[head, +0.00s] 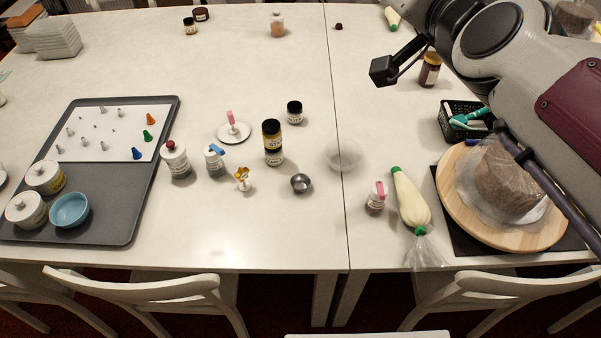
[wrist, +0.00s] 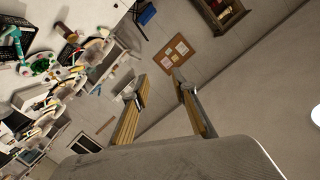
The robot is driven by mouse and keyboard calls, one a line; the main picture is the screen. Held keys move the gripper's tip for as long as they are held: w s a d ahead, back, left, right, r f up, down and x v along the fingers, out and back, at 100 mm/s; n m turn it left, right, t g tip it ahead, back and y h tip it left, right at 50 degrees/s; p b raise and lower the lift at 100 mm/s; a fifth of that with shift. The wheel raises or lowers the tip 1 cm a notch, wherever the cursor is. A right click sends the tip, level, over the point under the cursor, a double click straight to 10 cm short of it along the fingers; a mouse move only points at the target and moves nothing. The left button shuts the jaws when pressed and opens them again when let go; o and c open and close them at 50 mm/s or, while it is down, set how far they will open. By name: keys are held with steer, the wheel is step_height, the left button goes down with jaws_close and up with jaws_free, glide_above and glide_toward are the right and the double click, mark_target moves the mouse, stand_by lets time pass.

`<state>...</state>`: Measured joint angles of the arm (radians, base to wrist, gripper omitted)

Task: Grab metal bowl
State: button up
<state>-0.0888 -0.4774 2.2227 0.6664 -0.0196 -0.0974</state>
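A small metal bowl (head: 301,183) stands on the white table, a little right of the middle in the head view. It looks empty. The wrist view does not show it. My gripper (wrist: 158,82) shows in the wrist view with its two fingers apart and nothing between them. It points out at the room, towards a far wall and floor. In the head view my arm comes in at the upper right, well away from the bowl, and the gripper's fingers cannot be made out there.
A clear bowl (head: 344,154) and dark-lidded jars (head: 272,142) stand near the metal bowl. A small gold-topped item (head: 243,179) is to its left. A piping bag (head: 411,201) and a wooden turntable (head: 456,212) with a wrapped cake are right. A grey tray (head: 125,225) is left.

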steer(key=w+d+r+m+h, duration=0.2)
steer(key=w+d+m+h, duration=0.2)
steer(key=w+m+h, duration=0.6)
steer(key=w+f+m+g+y, duration=0.1)
steer(key=w+f+m+g, duration=0.1)
steer(key=w+f, duration=0.35)
steer(key=n+g+h, duration=0.1)
steer(key=g+h, duration=0.3)
steer(key=g, duration=0.4)
glide_above(285, 200)
steer(key=s+a, duration=0.1)
steer(key=a, duration=0.1)
step_height(285, 200, down, 50)
steer(key=shift+s+r, duration=0.1)
steer(key=shift+x, duration=1.25)
